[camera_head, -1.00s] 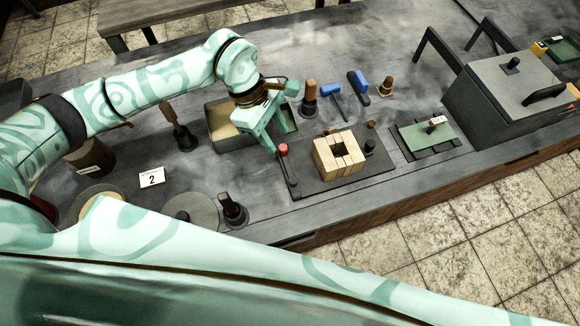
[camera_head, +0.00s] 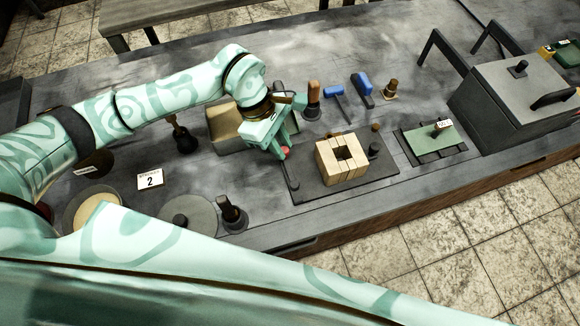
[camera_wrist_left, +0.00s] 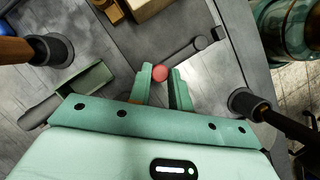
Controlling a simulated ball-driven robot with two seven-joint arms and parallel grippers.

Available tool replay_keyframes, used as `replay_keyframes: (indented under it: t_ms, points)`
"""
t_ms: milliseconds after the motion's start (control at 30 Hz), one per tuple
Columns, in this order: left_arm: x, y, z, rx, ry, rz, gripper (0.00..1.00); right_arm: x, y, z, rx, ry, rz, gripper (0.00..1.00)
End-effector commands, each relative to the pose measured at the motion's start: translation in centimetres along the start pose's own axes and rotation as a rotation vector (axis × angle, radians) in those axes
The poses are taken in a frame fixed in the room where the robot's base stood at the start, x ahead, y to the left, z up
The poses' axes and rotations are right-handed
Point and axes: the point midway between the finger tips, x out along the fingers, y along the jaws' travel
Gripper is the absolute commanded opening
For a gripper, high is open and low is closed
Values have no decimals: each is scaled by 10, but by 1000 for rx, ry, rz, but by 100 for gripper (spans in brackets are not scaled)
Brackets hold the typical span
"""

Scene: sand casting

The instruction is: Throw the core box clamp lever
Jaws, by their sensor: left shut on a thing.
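The core box (camera_head: 342,167) is a pale wooden block with a square opening, standing on a dark plate (camera_head: 310,194). The clamp lever (camera_head: 291,174) is a dark bar with a red knob, at the left side of that plate. My left gripper (camera_head: 283,153) is shut on the red knob. In the left wrist view the red knob (camera_wrist_left: 160,73) sits between the fingertips of my left gripper (camera_wrist_left: 164,74), and the lever bar (camera_wrist_left: 184,54) runs up and right to its pivot. The fingers partly hide the knob in the head view. My right gripper is not in view.
An open box (camera_head: 226,128) stands behind my left gripper. A dark-based handled tool (camera_head: 232,214) stands to the front left. A green plate (camera_head: 430,141) lies to the right.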

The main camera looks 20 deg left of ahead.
Motion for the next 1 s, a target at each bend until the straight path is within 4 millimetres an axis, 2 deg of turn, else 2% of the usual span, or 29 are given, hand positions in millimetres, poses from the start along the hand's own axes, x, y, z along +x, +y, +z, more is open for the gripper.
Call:
replay_keyframes:
  t_ms: [167,1000]
  points:
    - [-2,-4,-2,-46,1,18,3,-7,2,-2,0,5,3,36]
    - [-2,-8,-7,-125,1,51,3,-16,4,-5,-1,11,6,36]
